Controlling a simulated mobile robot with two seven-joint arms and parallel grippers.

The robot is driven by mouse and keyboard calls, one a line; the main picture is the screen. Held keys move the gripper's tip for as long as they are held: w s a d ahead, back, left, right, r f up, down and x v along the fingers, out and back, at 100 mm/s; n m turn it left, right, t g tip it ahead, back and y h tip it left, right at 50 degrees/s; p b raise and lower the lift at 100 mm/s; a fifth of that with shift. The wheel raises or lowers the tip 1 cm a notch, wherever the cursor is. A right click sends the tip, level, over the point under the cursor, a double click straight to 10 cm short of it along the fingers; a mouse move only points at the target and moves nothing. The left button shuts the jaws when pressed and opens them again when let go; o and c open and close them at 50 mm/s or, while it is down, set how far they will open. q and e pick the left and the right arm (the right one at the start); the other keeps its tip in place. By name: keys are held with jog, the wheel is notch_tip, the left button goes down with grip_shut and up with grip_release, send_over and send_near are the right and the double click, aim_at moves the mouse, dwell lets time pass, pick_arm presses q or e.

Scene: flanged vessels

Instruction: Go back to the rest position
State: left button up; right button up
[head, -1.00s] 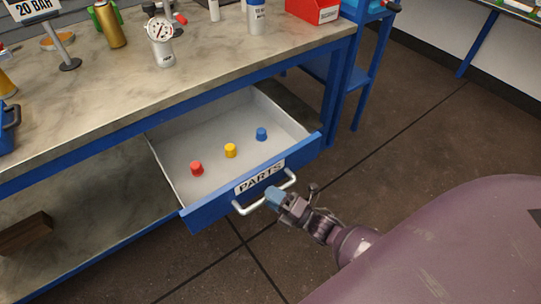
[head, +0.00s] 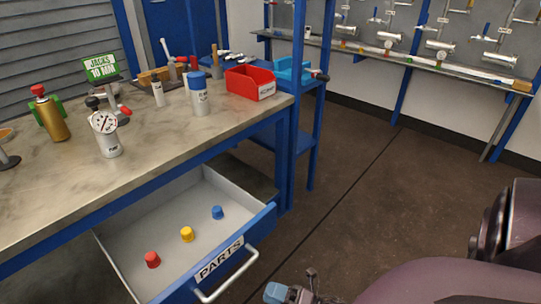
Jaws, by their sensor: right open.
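My right gripper (head: 277,292) shows at the bottom edge of the head view, partly cut off. It is open and holds nothing that I can see. It is just right of the drawer's silver handle (head: 231,280), with a small gap in the picture. The blue PARTS drawer (head: 262,226) stands pulled out under the workbench. Inside lie a red cap (head: 152,260), a yellow cap (head: 187,234) and a blue cap (head: 217,212). My left gripper is out of view.
The workbench (head: 50,205) carries a gauge (head: 106,135), a gold cylinder (head: 52,120), a white bottle with a blue cap (head: 199,95) and a red bin (head: 250,82). A blue rack stands behind. The floor (head: 370,200) right of the bench is clear.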

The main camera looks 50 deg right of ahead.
dwell(0.3)
pick_arm(q)
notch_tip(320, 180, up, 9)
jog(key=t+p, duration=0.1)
jog(key=p, duration=0.9)
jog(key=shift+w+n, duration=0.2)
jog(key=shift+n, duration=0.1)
pick_arm(e)
jog(key=s+r+m+g+h, duration=0.3)
jog(key=s+r+m, duration=0.3)
jog(key=m, duration=0.5)
jog(key=s+a+r+m+g+h, duration=0.1)
jog(key=s+r+m+g+h, duration=0.3)
jog(key=s+r+m, duration=0.3)
jog(key=r+m+h, duration=0.1)
jog(key=m, duration=0.3)
jog(key=shift+s+a+m, duration=0.25)
jog(key=shift+s+m, duration=0.05)
jog(key=shift+m, duration=0.1)
